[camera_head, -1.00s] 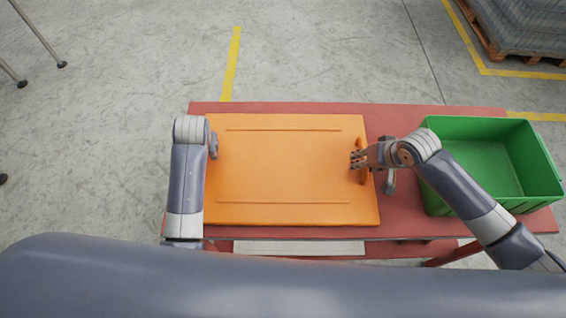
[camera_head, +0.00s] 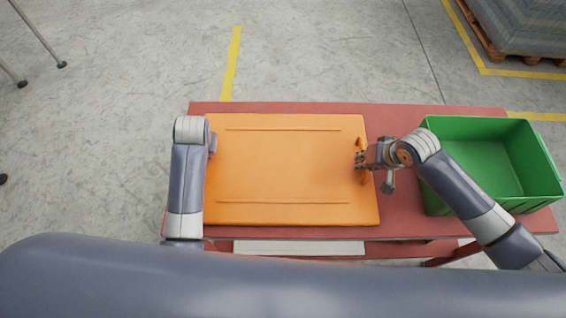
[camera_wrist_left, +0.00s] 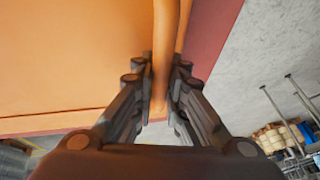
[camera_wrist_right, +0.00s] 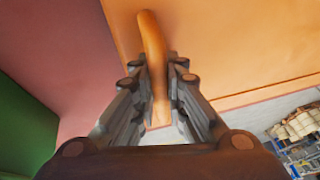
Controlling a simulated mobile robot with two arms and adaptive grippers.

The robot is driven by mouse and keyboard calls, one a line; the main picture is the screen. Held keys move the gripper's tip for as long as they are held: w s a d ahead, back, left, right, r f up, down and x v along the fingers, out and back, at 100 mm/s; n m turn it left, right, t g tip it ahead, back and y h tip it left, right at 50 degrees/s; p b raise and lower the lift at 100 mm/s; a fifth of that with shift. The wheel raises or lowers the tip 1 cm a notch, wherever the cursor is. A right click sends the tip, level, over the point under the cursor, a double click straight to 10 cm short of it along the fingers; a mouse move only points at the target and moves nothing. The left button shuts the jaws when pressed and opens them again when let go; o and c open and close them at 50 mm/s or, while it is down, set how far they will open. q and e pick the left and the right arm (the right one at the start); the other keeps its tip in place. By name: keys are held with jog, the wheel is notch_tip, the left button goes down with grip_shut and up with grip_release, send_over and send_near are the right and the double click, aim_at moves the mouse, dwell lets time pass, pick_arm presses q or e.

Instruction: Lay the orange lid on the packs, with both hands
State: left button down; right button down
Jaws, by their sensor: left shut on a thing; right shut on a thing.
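The orange lid (camera_head: 285,165) is a flat rectangular panel with two raised ribs, seen from above over the red table. Its right handle (camera_head: 362,170) is at the right edge. My right gripper (camera_head: 361,160) is shut on that handle; the right wrist view shows the curved orange handle (camera_wrist_right: 153,50) between the fingers. My left gripper (camera_wrist_left: 161,90) is shut on the left handle (camera_wrist_left: 161,75), seen between its fingers in the left wrist view. In the head view my left wrist mostly hides that gripper. No packs are visible; whatever is under the lid is hidden.
The red table (camera_head: 400,215) extends beyond the lid. A green open crate (camera_head: 490,165) stands at its right end, empty as far as I see, close to my right arm. A pallet load (camera_head: 525,25) stands on the floor at the upper right.

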pick_arm(q)
jog(key=shift+w+r, duration=0.1)
jog(key=shift+r, duration=0.1)
pick_arm(e)
jog(key=shift+w+r, duration=0.1)
jog(key=shift+r, duration=0.15)
